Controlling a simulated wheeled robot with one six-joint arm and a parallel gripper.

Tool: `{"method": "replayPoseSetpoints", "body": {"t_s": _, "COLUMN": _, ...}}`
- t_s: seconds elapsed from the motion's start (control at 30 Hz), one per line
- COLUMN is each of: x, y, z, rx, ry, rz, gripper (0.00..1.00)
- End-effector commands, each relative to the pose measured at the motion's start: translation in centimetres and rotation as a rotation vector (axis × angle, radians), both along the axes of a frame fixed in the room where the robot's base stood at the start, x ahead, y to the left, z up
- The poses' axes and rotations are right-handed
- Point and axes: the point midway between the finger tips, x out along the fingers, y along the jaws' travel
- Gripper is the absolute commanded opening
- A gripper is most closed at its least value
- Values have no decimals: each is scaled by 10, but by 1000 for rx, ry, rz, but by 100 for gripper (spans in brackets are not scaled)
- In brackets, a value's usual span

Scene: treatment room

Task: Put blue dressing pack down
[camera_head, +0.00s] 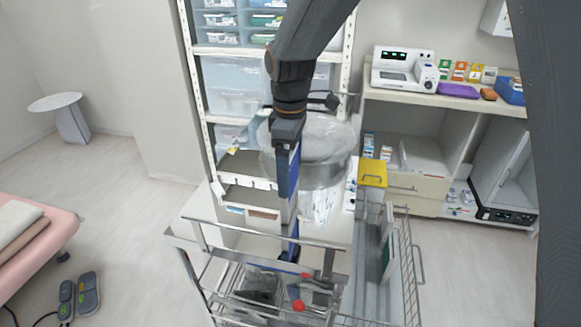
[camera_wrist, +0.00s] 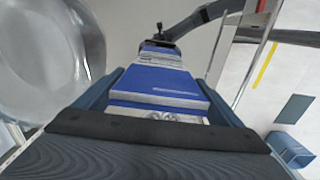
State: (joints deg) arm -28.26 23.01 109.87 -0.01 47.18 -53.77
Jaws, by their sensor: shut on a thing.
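The blue dressing pack (camera_wrist: 155,75) is a long blue block with pale edges, seen end-on in the wrist view. My gripper (camera_wrist: 155,108) is shut on it, with a blue-grey finger along each side. In the head view my gripper (camera_head: 288,180) points down over the metal-railed trolley (camera_head: 200,227), and the pack shows as a narrow blue strip below the fingers. I cannot tell whether the pack's lower end touches anything.
A large clear round container (camera_head: 325,140) stands close beside the gripper; it also shows in the wrist view (camera_wrist: 50,60). A yellow box (camera_head: 373,172) is to the right. Wire baskets (camera_head: 405,265) hang on the trolley. Shelving (camera_head: 200,110) stands behind.

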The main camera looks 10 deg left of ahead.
Motion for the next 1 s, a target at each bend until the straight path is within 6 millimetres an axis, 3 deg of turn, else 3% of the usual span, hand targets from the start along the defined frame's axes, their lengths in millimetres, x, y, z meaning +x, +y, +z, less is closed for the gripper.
{"method": "replayPoseSetpoints", "body": {"t_s": 0.33, "x": 0, "y": 0, "z": -4, "rx": 1, "ry": -1, "rz": 0, "gripper": 68}}
{"method": "replayPoseSetpoints", "body": {"t_s": 0.37, "x": 0, "y": 0, "z": -4, "rx": 1, "ry": -1, "rz": 0, "gripper": 91}}
{"method": "replayPoseSetpoints", "body": {"t_s": 0.43, "x": 0, "y": 0, "z": -4, "rx": 1, "ry": -1, "rz": 0, "gripper": 100}}
{"method": "replayPoseSetpoints", "body": {"t_s": 0.77, "x": 1, "y": 0, "z": 3, "rx": 2, "ry": -2, "rz": 0, "gripper": 100}}
{"method": "replayPoseSetpoints", "body": {"t_s": 1.0, "x": 2, "y": 1, "z": 42, "rx": 3, "ry": -6, "rz": 0, "gripper": 100}}
